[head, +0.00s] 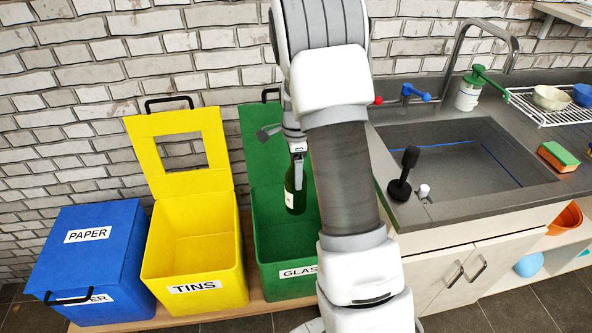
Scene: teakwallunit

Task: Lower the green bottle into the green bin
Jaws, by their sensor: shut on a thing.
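The green bottle (291,201) is dark green with a pale label. It hangs about upright over the opening of the green bin (287,283), its lower end near the level of the rim. My gripper (298,172) is shut on the upper part of the bottle. The green bin is open, with its lid raised at the back and a GLASS label on its front. My arm hides the bin's right side and part of its label. I cannot tell whether the bottle touches the bin.
The open yellow TINS bin (193,262) stands left of the green bin, and the closed blue PAPER bin (84,258) stands farther left. The sink counter (447,223) is on the right, with a black plunger-like tool (404,173) near its edge. A brick wall is behind.

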